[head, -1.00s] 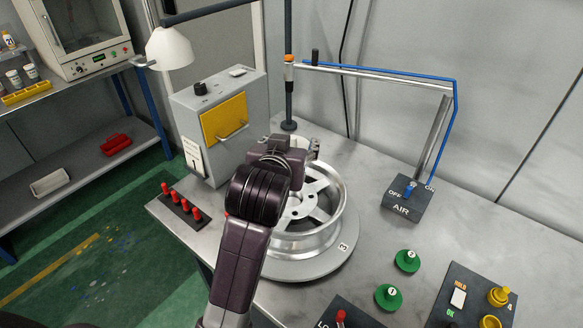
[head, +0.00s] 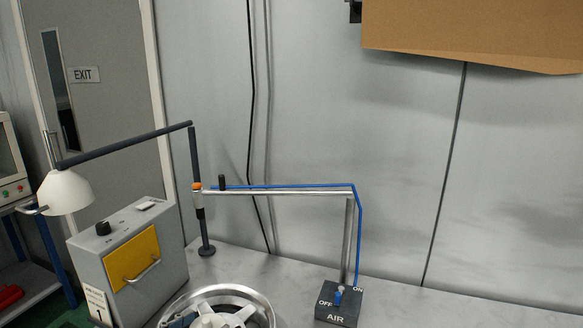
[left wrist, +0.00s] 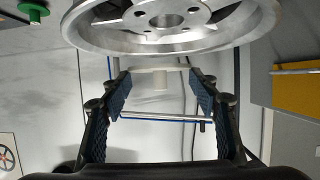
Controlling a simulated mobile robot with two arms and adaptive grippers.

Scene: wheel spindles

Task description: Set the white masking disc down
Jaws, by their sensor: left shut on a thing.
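In the left wrist view my left gripper (left wrist: 158,92) has its two blue-padded fingers shut on the white masking disc (left wrist: 160,71). The disc shows nearly edge-on as a thin pale plate with a short stub. The silver spoked wheel (left wrist: 172,38) shows beside the disc in that view; I cannot tell whether they touch. In the head view only the back of the wheel (head: 264,304) shows at the bottom edge. A pale shape shows over its middle, but it is cut off. My right gripper is in neither view.
A grey box with a yellow door (head: 133,261) stands left of the wheel under a white lamp (head: 66,191). A dark AIR switch block (head: 339,302) and a post with a blue-lined arm (head: 280,188) stand behind and to the right. Bare bench lies between.

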